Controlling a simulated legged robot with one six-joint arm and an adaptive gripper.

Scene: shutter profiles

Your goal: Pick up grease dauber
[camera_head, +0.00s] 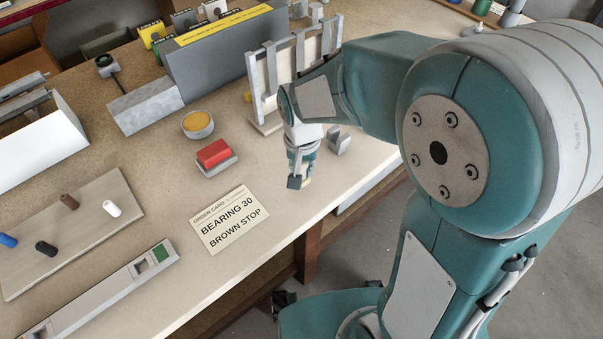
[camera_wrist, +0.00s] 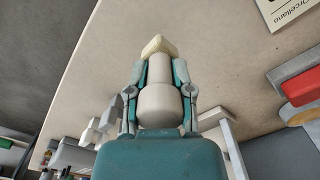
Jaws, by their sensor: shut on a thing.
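The grease dauber (camera_wrist: 158,103) shows in the wrist view as a pale, rounded handle with a narrower neck and a cream-yellow tip. My gripper (camera_wrist: 160,72) is shut on it, with one teal finger on each side. The tip points away from my palm, past the fingertips. In the head view my gripper (camera_head: 301,167) points down over the bench near its front edge. There the dauber is mostly hidden by the fingers; only a little yellow (camera_head: 306,182) shows below. I cannot tell whether the tip touches the bench.
An order card (camera_head: 230,218) reading "BEARING 30 BROWN STOP" lies left of my gripper. A red block (camera_head: 214,152) on a grey base and a round cup of yellow-orange material (camera_head: 198,122) stand farther left. Bench between is clear.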

